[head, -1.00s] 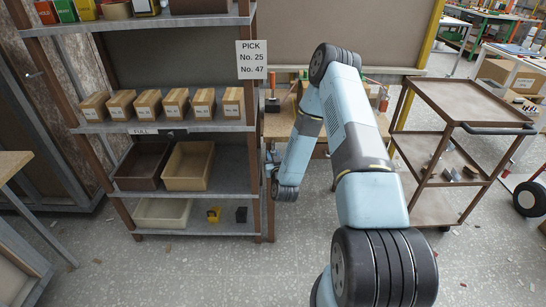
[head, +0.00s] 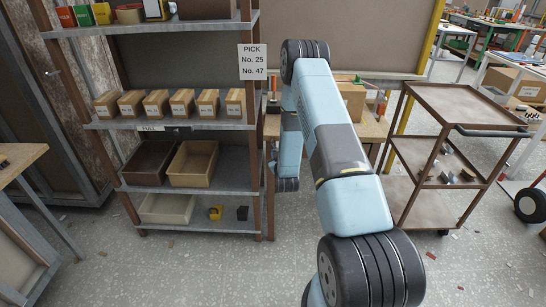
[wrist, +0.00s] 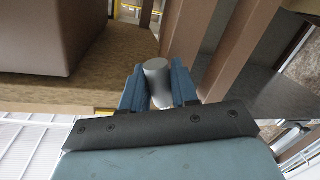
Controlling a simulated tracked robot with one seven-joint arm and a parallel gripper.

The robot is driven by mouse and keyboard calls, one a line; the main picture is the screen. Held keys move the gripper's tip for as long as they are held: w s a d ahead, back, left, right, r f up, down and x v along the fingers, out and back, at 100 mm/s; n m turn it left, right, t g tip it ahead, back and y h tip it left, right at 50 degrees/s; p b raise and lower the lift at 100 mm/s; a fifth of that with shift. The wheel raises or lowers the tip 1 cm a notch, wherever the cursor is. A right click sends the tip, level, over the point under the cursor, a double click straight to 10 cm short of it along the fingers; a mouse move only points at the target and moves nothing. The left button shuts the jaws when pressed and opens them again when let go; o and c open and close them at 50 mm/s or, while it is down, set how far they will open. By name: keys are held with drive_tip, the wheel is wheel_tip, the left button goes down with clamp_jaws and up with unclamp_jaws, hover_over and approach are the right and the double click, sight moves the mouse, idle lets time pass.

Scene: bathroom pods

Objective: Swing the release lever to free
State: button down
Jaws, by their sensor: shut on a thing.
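In the wrist view my gripper (wrist: 158,66) has its two blue fingers shut on a smooth grey cylinder with a rounded end (wrist: 156,80), which looks like the grip of the release lever. The rest of the lever is hidden, so I cannot tell its angle. In the head view my arm reaches to the workbench (head: 372,130) beside the right upright of the shelf rack. My gripper there is mostly hidden behind my own arm and the upright.
The shelf rack (head: 200,122) with cartons and bins stands left of my arm. A cardboard box (head: 351,98) is on the bench. A brown trolley (head: 465,105) stands to the right. The floor between is mostly clear.

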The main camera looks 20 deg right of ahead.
drive_tip(key=n, duration=0.1)
drive_tip(key=d+n, duration=0.1)
drive_tip(key=n, duration=0.1)
drive_tip(key=shift+s+r+g, duration=0.3)
drive_tip(key=shift+r, duration=0.1)
drive_tip(key=shift+s+d+r+n+h, duration=0.1)
drive_tip(key=shift+s+d+n+h, duration=0.15)
drive_tip(key=shift+n, duration=0.25)
drive_tip(key=c, duration=1.2)
unclamp_jaws()
drive_tip(key=shift+o, duration=1)
drive_tip(key=shift+r, duration=0.1)
